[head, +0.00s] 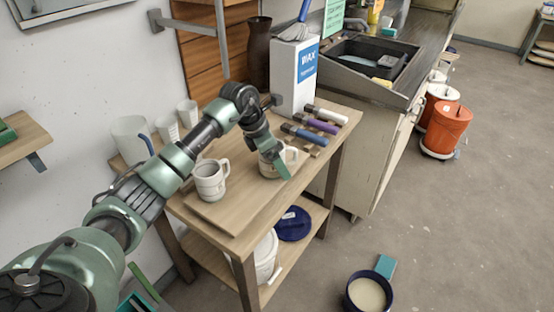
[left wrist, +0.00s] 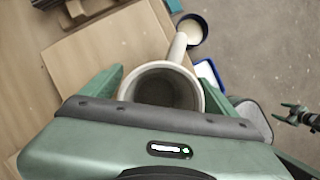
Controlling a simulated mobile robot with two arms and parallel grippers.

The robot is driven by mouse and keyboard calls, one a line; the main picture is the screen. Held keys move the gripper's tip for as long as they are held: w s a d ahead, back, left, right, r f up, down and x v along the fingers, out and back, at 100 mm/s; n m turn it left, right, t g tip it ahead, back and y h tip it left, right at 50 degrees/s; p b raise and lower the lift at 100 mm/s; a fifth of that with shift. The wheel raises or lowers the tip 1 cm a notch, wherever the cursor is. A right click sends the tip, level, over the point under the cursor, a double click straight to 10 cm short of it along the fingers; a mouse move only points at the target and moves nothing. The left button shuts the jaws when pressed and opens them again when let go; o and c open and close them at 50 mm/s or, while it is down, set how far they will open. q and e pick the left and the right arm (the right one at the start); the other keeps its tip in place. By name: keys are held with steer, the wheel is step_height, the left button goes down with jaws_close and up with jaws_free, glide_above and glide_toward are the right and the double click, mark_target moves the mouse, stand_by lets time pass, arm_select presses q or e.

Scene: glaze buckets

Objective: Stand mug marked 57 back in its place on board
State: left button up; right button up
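My left gripper (head: 277,160) is at the far right part of the wooden board (head: 235,206). Its two fingers lie against opposite sides of a pale mug (head: 268,168), which also shows from above in the left wrist view (left wrist: 161,88). The mug is upright and empty inside, with its handle pointing away from the palm. I cannot tell whether its base touches the board. A second pale mug (head: 210,181) stands upright on the board to the left. No number is readable on either mug. My right gripper (left wrist: 287,111) shows small at the left wrist view's right edge, fingers apart.
Behind the board are white cups (head: 188,113), a white pitcher (head: 131,138), and a WAX box (head: 295,78). A glaze bucket (head: 368,294) stands on the floor. Open floor lies right of the cart.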

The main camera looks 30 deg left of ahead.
arm_select(q)
steer(key=shift+r, duration=0.2)
steer(key=shift+s+a+r, duration=0.1)
steer(key=shift+a+r, duration=0.05)
steer(key=shift+r, duration=0.2)
steer(key=b+v, duration=0.2)
steer(key=v, duration=0.9)
